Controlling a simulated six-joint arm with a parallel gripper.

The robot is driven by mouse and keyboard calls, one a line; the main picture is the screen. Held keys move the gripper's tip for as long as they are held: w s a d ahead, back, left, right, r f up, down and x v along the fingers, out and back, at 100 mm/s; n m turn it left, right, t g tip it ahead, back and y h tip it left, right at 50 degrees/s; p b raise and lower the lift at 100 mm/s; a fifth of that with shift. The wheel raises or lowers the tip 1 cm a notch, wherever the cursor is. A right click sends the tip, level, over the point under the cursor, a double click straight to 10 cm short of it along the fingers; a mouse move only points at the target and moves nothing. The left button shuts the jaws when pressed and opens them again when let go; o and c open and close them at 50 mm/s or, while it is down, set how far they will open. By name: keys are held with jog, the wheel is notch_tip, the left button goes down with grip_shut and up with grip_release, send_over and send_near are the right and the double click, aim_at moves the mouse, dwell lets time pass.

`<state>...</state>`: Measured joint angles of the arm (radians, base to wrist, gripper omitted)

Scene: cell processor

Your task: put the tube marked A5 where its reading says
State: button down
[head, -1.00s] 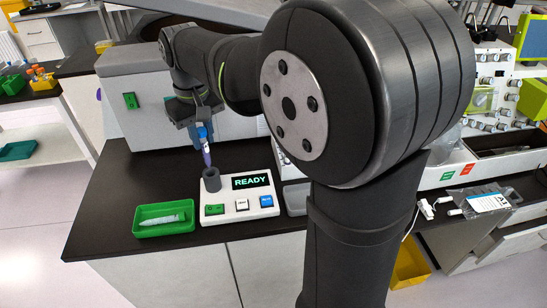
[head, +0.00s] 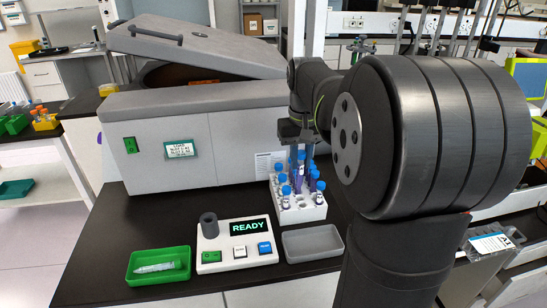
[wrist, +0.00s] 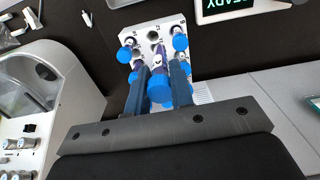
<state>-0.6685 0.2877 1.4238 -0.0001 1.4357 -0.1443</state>
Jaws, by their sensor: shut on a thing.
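My gripper (head: 298,145) is over the white tube rack (head: 312,214), with its fingers pointing down. It is shut on a blue-capped tube (wrist: 160,88) with a purple part on its body. The held tube's cap (head: 301,155) sits higher than the caps around it; I cannot tell whether its lower end is in a hole. Its marking is too small to read. The reader (head: 215,258) shows READY on its display (head: 250,226), and its grey well (head: 208,226) looks empty. In the wrist view the rack (wrist: 137,39) holds several other blue-capped tubes.
A green tray (head: 134,278) with a clear tube lies left of the reader. An empty grey tray (head: 312,243) lies to its right. A centrifuge (head: 185,110) with a raised lid (head: 200,48) stands behind, a small label screen (head: 180,149) on its front.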

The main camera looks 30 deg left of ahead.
jog(key=shift+w+d+f, duration=0.45)
jog(key=shift+w+f, duration=0.1)
jog(key=shift+w, duration=0.2)
jog(key=shift+f, duration=2.1)
jog(key=shift+f, duration=0.45)
jog(key=shift+f, duration=0.25)
jog(key=shift+f, duration=1.9)
jog(key=shift+f, duration=0.3)
